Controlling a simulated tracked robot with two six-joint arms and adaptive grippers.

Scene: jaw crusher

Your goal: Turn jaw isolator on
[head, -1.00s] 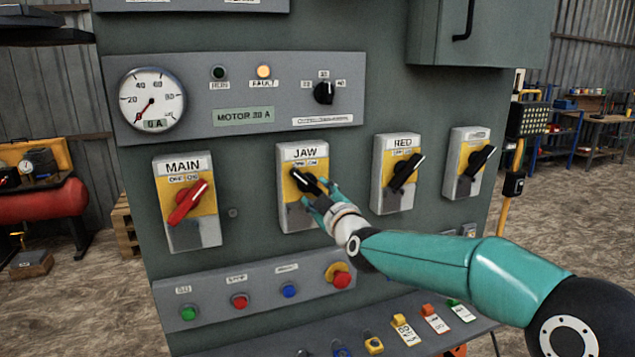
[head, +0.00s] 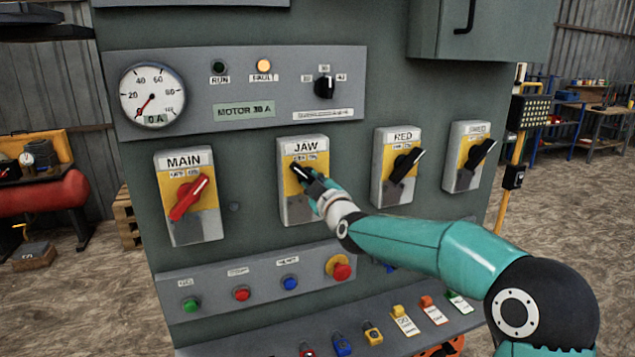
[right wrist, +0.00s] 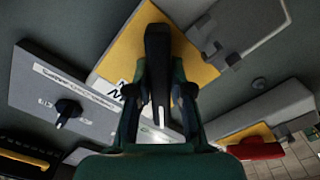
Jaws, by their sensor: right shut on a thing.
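The jaw isolator (head: 297,208) is a grey box with a yellow plate, labelled JAW, on the cabinet's front. Its black handle (head: 298,169) slants from upper left to lower right in the head view, its lower part hidden by my fingers. My right gripper (head: 314,187) is shut on this handle. In the right wrist view the black handle (right wrist: 157,60) stands between the two fingers of the gripper (right wrist: 159,105), over the yellow plate (right wrist: 118,50). My left gripper is not in view.
The MAIN isolator (head: 203,225) with a red handle is to the left. The RED isolator (head: 386,186) and another isolator (head: 465,165) are to the right. Below is a button panel (head: 210,280) with a red stop button (head: 341,271). The amber FAULT lamp (head: 264,66) is bright.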

